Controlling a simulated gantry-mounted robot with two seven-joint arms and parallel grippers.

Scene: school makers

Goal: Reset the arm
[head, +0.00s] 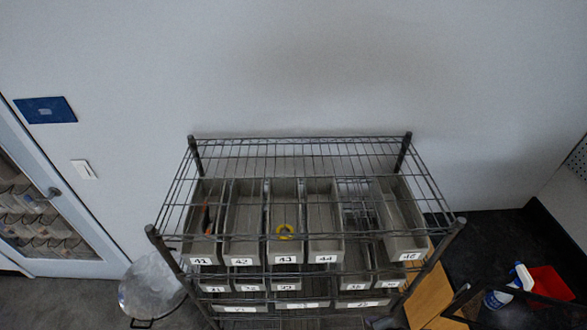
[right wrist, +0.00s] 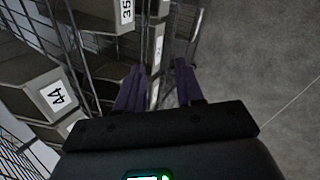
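My right gripper (right wrist: 160,80) shows in the right wrist view with its two dark purple fingers apart. Nothing is held between them; parts of the shelf and the floor show through the gap. The fingers point toward the wire shelf rack (head: 300,155), close to its bins. I cannot make out the right gripper for certain in the head view. My left gripper is in neither view.
Grey numbered bins fill the rack, including bin 44 (right wrist: 55,97) and bin 35 (right wrist: 105,15). A clear-lined bin (head: 150,287) stands left; a spray bottle (head: 498,299) and red object (head: 548,284) are right.

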